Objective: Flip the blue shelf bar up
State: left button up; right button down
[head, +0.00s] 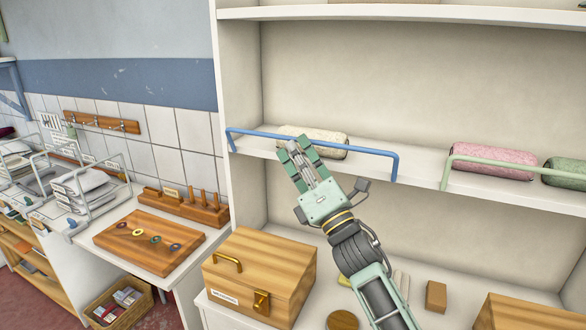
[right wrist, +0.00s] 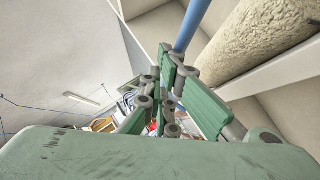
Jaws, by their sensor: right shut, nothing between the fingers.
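The blue shelf bar (head: 315,142) runs along the front of the middle shelf at the left, with bent ends at both sides. It also shows in the right wrist view (right wrist: 190,25), just past my fingers. My right gripper (head: 293,148) is shut and empty, with its fingertips at the bar's left half in the head view. I cannot tell whether they touch the bar. A cream rolled towel (head: 325,143) lies on the shelf behind the bar, and it shows large in the right wrist view (right wrist: 260,40). My left gripper is not in view.
A green bar (head: 510,170) fronts a pink roll (head: 492,160) and a green roll (head: 568,170) to the right.

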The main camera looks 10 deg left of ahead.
jog(key=shift+w+d+r+b, duration=0.2)
jog(key=shift+w+r+b, duration=0.35)
jog(key=shift+r+b, duration=0.05)
jog(key=shift+w+r, duration=0.15)
jog(key=shift+r, duration=0.05)
dwell(0.4)
